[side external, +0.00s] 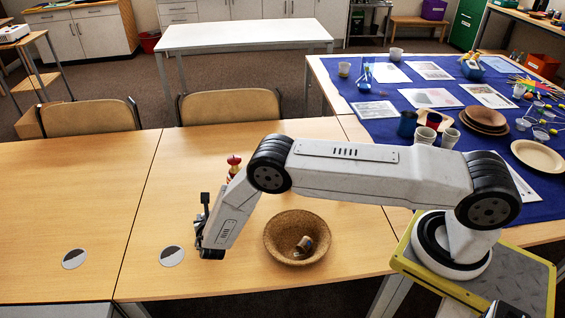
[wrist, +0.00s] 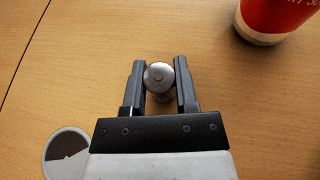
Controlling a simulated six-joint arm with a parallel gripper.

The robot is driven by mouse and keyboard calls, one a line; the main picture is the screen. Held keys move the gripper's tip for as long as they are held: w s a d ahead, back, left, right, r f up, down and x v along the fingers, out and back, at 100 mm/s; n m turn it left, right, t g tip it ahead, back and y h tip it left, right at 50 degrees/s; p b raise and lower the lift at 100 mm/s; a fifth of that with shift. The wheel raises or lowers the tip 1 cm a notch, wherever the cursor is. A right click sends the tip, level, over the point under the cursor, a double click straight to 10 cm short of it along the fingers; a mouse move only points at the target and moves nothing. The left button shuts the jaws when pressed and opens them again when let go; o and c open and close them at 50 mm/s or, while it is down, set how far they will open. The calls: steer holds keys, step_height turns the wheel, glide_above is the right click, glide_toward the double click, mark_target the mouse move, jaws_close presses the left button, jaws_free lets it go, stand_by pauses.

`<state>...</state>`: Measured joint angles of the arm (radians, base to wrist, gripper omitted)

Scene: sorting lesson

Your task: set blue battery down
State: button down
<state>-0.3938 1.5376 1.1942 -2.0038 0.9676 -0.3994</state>
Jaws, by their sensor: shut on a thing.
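My gripper (wrist: 159,82) is shut on a battery (wrist: 159,74), which shows in the wrist view as a round silver end between the two dark fingers. Its blue side is not visible from this angle. In the side view my gripper (side external: 201,224) is low over the wooden table, left of the brown bowl, and the battery cannot be made out there. Whether the battery touches the table cannot be told.
A brown bowl (side external: 271,249) holds a small cylinder (side external: 305,244). A red container (wrist: 277,16) stands nearby. Two round two-tone discs lie on the table, one (side external: 172,256) near my gripper and one (side external: 75,259) farther left. Table left of them is clear.

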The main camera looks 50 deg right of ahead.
steer(key=shift+c, duration=1.9)
jaws_free()
steer(key=shift+f, duration=0.1)
steer(key=v, duration=1.2)
